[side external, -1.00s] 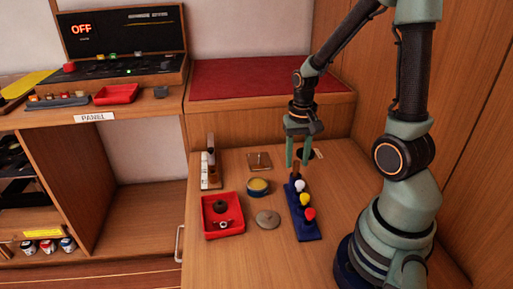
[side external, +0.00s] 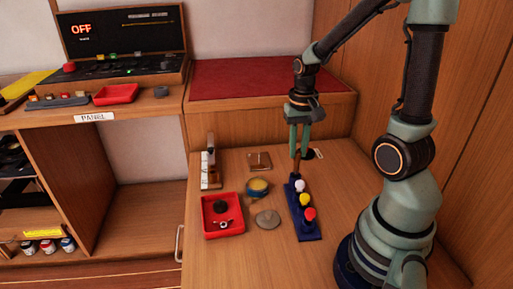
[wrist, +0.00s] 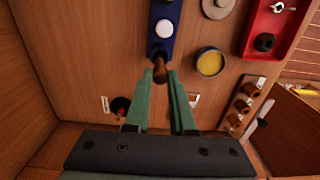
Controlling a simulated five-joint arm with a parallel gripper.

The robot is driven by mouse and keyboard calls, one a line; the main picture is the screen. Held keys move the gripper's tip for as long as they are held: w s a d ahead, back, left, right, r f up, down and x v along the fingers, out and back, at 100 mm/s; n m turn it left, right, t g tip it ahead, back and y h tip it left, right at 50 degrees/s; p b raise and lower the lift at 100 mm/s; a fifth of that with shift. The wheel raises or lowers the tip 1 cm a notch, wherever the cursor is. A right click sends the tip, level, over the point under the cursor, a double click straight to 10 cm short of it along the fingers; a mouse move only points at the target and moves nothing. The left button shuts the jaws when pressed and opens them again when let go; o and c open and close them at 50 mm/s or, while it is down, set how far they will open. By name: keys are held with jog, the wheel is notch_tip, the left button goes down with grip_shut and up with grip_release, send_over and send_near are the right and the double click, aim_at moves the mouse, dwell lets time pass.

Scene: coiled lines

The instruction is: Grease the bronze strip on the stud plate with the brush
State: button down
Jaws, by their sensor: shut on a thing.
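My gripper (side external: 299,153) is shut on a brown wooden handle (wrist: 160,72), which looks like the brush's. The handle is upright at the far end of the blue rack (side external: 308,230); its lower end and bristles are hidden, so I cannot tell whether it is clear of the rack. The stud plate (side external: 259,161) is a small brownish plate left of my gripper; it is partly hidden by a finger in the wrist view (wrist: 193,101). Its bronze strip is too small to tell apart. A round tin (side external: 257,187) with yellow contents, probably grease, stands nearer the camera.
The blue rack bears white, yellow and red knobs. A narrow wooden holder (side external: 211,182) stands at the left.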

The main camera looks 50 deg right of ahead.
jog(key=shift+r, duration=1.7)
jog(key=w+a+r, duration=0.2)
jog(key=w+a, duration=0.5)
jog(key=w, duration=0.1)
jog(key=shift+w+d+f, duration=0.1)
jog(key=shift+f, duration=1.4)
jog(key=shift+w+d+f, duration=0.1)
jog(key=shift+f, duration=1.35)
jog(key=shift+f, duration=0.55)
notch_tip(320, 180, up, 7)
dwell(0.8)
